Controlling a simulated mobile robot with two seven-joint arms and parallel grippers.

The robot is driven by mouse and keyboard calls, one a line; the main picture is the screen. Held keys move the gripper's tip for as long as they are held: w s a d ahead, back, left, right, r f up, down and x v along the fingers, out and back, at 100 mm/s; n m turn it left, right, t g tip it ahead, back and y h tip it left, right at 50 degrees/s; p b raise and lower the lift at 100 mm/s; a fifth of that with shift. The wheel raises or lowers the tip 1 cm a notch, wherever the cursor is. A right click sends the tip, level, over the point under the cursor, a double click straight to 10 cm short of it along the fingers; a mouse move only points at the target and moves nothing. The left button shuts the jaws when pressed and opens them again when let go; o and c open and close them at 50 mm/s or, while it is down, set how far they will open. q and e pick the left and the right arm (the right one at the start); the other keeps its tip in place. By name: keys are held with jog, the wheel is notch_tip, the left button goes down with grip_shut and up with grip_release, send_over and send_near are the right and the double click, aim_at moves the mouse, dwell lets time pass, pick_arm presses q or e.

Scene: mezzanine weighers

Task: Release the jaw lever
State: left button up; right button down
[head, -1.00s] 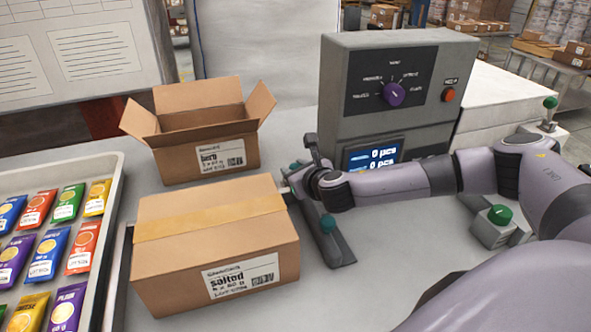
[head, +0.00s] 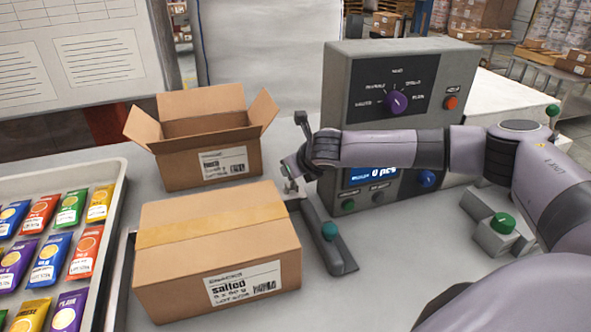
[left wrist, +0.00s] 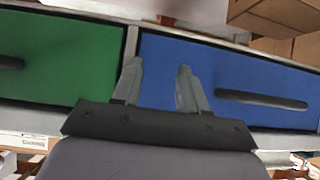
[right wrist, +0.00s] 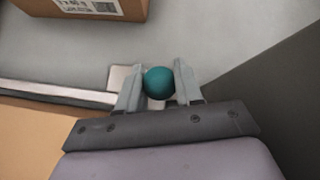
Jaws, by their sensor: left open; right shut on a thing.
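My right gripper (right wrist: 158,85) is shut on a teal ball knob (right wrist: 158,83), which I take to be the jaw lever's. The knob is above a small pale plate at the end of a metal rail (right wrist: 55,93). In the head view the right gripper (head: 289,172) is behind the closed "salted" carton (head: 215,235); its fingers and wrist hide the knob. My left gripper (left wrist: 156,88) is open and empty in front of a green drawer (left wrist: 60,60) and a blue drawer (left wrist: 230,75); it is outside the head view.
A dark bar with another teal knob (head: 330,231) lies right of the closed carton. An open carton (head: 207,165) stands behind it. A tray (head: 117,195) of colourful packets is at left. A grey control box (head: 340,80) stands behind my right arm. A green button (head: 503,223) is at right.

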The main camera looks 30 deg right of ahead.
jog(key=shift+w+d+r+g+y, duration=0.1)
jog(key=shift+w+d+g+y, duration=0.15)
jog(key=shift+w+g, duration=0.45)
jog(key=shift+s, duration=0.15)
jog(key=c, duration=0.8)
grip_release()
jog(key=shift+o, duration=0.2)
jog(key=shift+a, duration=0.1)
jog(key=v, duration=0.7)
jog(key=shift+r, duration=0.1)
